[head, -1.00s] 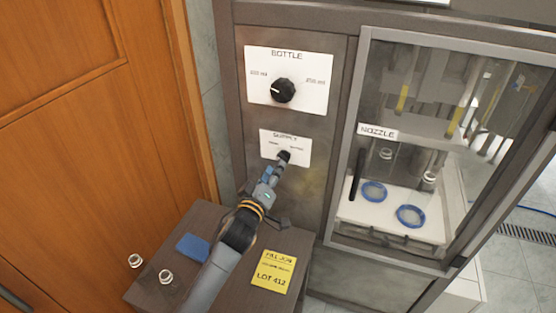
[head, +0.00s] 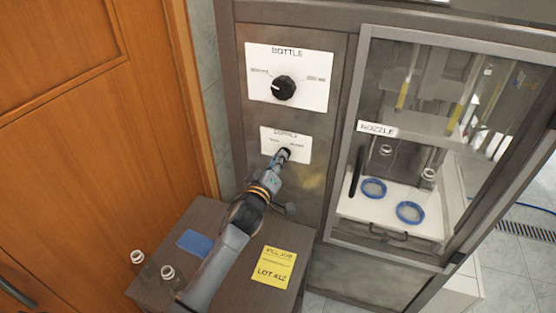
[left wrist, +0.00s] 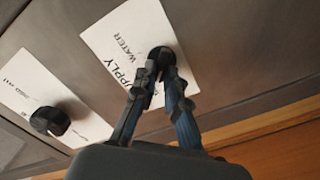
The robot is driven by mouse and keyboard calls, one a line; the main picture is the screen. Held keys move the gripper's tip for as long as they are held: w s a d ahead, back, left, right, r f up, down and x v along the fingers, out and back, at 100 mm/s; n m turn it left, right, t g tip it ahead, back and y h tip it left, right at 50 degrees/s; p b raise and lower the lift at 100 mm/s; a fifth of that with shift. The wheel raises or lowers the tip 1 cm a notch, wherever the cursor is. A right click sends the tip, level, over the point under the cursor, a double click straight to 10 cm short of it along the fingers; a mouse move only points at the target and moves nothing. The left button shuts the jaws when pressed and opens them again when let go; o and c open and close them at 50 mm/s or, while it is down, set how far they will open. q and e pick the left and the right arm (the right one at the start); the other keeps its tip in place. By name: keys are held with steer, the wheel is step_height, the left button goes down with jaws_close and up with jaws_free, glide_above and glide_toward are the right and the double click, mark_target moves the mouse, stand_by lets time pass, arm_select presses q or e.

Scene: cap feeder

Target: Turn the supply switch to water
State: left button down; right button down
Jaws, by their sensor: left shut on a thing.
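The supply switch is a small black knob on a white plate (head: 301,147) on the grey machine front, below the bottle dial. In the head view my gripper mostly covers the knob. My left gripper (head: 283,154) reaches up to it from below. In the left wrist view the black knob (left wrist: 161,54) sits between the fingertips of my left gripper (left wrist: 160,76), which are closed on its sides. The word WATER is readable on the plate (left wrist: 112,38) there; which way the knob points is not clear. My right gripper is out of view.
The bottle dial (head: 283,88) is above; it also shows in the left wrist view (left wrist: 48,121). A glazed nozzle bay (head: 352,205) with blue rings (head: 410,212) is at right. A small table (head: 215,215) holds a blue pad (head: 195,243), a yellow note (head: 273,268) and clear bottles (head: 137,258).

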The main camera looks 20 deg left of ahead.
arm_select(q)
steer(key=m, duration=1.2)
steer(key=d+m, duration=0.1)
steer(key=m, duration=0.4)
steer(key=shift+m, duration=0.4)
stand_by(0.3)
stand_by(0.4)
steer(key=c, duration=1.4)
jaws_free()
